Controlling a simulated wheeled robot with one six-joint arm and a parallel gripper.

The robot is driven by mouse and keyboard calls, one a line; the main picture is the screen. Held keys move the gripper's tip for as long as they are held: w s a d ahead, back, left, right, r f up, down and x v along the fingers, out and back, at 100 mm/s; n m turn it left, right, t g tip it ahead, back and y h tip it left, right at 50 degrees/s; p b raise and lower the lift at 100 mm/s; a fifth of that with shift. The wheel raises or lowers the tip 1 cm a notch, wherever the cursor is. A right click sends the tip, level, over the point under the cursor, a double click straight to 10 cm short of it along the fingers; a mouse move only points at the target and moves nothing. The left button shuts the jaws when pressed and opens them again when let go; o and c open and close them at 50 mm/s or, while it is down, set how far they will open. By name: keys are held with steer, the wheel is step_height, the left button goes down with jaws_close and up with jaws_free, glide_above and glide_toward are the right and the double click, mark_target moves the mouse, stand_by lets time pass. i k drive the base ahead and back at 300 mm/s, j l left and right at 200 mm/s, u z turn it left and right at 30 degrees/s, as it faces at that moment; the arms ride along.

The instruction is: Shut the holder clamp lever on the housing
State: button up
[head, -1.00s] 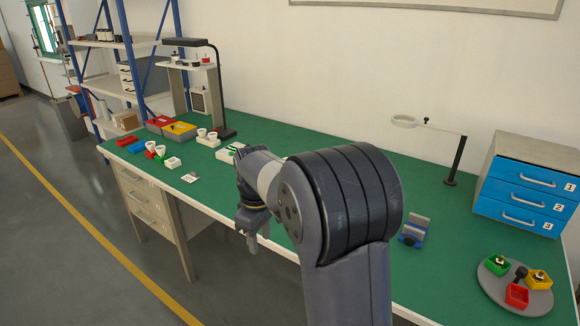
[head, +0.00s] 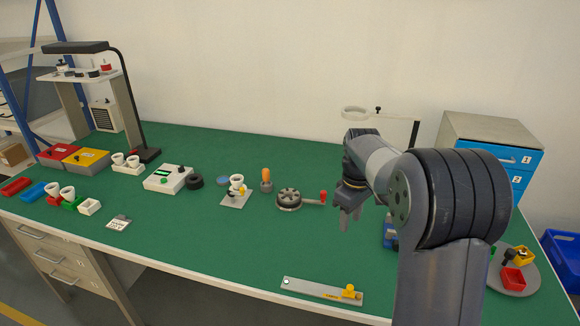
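A white cup-shaped housing (head: 237,181) stands upright on a small grey plate holder (head: 236,201) in the middle of the bench in the head view.
A dark round device (head: 289,199) with a red-knobbed arm lies between holder and gripper. An orange-handled tool (head: 266,178) stands behind. A blue fixture (head: 389,232) is partly hidden by my arm. A metal strip (head: 308,288) lies at the front edge. Green bench around the middle front is clear.

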mark_target(231, 194)
steer(key=i+j+z, duration=0.1)
steer(key=j, duration=0.3)
steer(key=i+j, duration=0.2)
steer(key=j, duration=0.2)
steer(key=i+j+z, duration=0.15)
steer(key=j, duration=0.3)
steer(key=i+j+z, duration=0.1)
steer(key=j, duration=0.3)
steer(key=i+j+z, duration=0.1)
steer(key=j, duration=0.35)
steer(key=i+j, duration=0.1)
steer(key=j, duration=0.35)
steer(key=l+z, duration=0.05)
